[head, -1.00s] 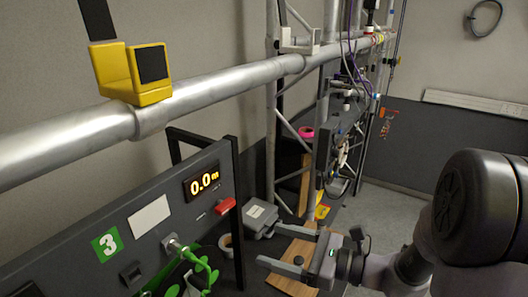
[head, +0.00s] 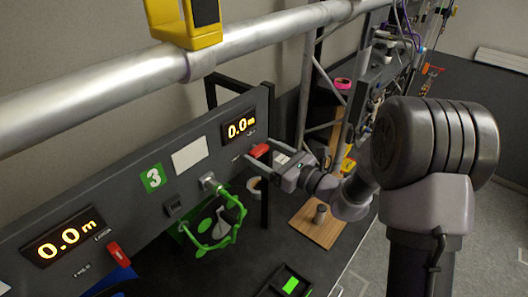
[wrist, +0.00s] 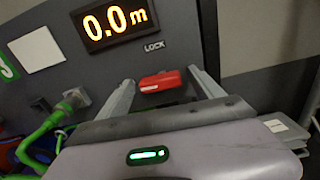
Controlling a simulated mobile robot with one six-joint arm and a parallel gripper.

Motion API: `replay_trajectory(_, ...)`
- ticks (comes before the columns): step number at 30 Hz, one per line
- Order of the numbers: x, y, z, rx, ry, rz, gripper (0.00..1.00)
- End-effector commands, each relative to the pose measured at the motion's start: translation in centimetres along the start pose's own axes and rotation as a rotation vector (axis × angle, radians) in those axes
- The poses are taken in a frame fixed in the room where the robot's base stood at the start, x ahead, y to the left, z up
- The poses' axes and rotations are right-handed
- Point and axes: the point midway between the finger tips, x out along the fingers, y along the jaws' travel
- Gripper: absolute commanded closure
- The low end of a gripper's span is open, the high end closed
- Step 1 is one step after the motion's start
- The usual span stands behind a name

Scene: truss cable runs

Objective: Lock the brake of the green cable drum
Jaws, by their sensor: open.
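The green cable drum (head: 212,228) sits below the grey panel, beside the green "3" label; green cable also shows at the left of the wrist view (wrist: 48,132). A red brake lever (head: 260,151) is on the panel below the right 0.0 m display. In the wrist view the lever (wrist: 160,82) lies nearly level, with the word LOCK (wrist: 154,46) above it. My gripper (head: 274,140) is open at the panel, one finger on each side of the lever. In the wrist view its fingertips (wrist: 160,77) flank the lever; I cannot tell whether they touch it.
A second red lever (head: 118,254), turned downward, and another 0.0 m display (head: 64,237) are at the left. A silver truss tube (head: 120,91) with a yellow bracket (head: 186,24) runs above the panel. A wooden board (head: 315,224) lies right of the drum.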

Motion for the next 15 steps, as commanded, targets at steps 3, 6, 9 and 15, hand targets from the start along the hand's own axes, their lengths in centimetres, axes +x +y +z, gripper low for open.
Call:
replay_trajectory(3, 0.07, -0.02, 0.00, 0.000, 0.000, 0.000, 0.24)
replay_trajectory(6, 0.05, -0.02, 0.00, 0.000, 0.000, 0.000, 0.24)
replay_trajectory(9, 0.03, -0.02, 0.00, 0.000, 0.000, 0.000, 0.41)
replay_trajectory(15, 0.02, -0.01, 0.00, 0.000, 0.000, 0.000, 0.81)
